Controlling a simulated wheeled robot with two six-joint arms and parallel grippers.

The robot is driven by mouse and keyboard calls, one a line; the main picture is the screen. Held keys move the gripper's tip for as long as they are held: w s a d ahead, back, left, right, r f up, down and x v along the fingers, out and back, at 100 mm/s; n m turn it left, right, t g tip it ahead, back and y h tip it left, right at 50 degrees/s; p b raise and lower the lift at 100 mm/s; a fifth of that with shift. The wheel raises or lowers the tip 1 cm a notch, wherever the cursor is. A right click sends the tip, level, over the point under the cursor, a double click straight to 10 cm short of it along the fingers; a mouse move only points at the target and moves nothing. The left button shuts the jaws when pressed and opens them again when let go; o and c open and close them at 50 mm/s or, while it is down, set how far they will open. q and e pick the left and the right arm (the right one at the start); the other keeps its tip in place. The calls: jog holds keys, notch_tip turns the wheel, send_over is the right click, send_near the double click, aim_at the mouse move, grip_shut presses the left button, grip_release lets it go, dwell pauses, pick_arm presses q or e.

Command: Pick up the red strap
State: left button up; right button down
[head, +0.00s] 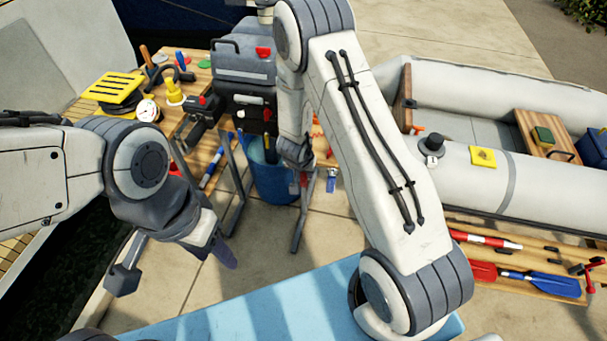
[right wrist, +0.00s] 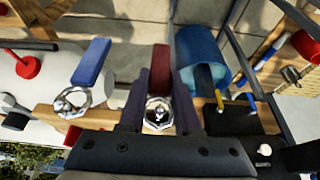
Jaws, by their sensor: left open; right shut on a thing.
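The red strap (right wrist: 161,62) is dark red in the right wrist view and stands between the fingers of my right gripper (right wrist: 161,98). The gripper is shut on it, and a shiny metal ring (right wrist: 158,113) shows at its near end. In the head view my right gripper (head: 302,180) is mostly hidden behind my own arm, beside the blue bucket. A similar blue strap (right wrist: 91,62) hangs to its left in the right wrist view and also shows in the head view (head: 331,181). My left gripper (head: 226,257) is open and empty above the paving.
A blue bucket (head: 272,180) stands close to my right gripper. A wooden workbench (head: 195,80) carries tools and a grey outboard motor (head: 243,62). An inflatable boat (head: 470,95) lies at right, with paddles on a plank (head: 470,250). A light blue surface (head: 250,310) is in front.

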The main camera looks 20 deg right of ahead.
jog(key=shift+r, duration=0.35)
jog(key=s+a+b, duration=0.4)
jog(key=s+a, duration=0.6)
jog(key=s, duration=0.5)
jog(key=shift+f, duration=0.1)
